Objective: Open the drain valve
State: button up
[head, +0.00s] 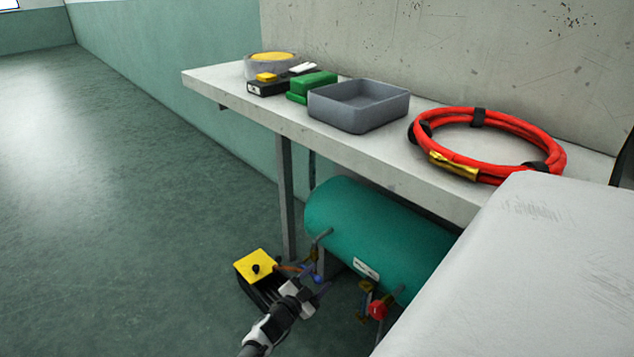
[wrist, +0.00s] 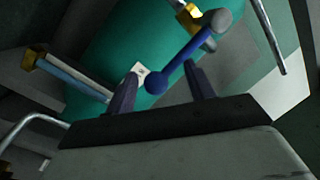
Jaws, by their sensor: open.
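A blue lever handle (wrist: 182,55) with a round knob (wrist: 156,83) at its end shows in the wrist view. Its knob end lies between the two open fingers of my gripper (wrist: 160,72), with no clear contact on either finger. The lever joins a brass fitting (wrist: 190,16) in front of the teal tank (wrist: 118,35). In the head view my gripper (head: 316,284) is low beside the tank (head: 375,225), at the blue knob (head: 318,278). A second valve with a red handle (head: 377,309) sits further right. The tank's white label (head: 366,269) is unreadable.
A yellow-topped black box (head: 257,266) stands on the floor left of my gripper. A bench (head: 225,88) above the tank bears a grey tray (head: 358,105), a green block (head: 312,84) and a red hose coil (head: 485,115). The floor at left is clear.

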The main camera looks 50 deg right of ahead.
jog(key=shift+d, duration=0.3)
jog(key=shift+c, duration=0.3)
grip_shut()
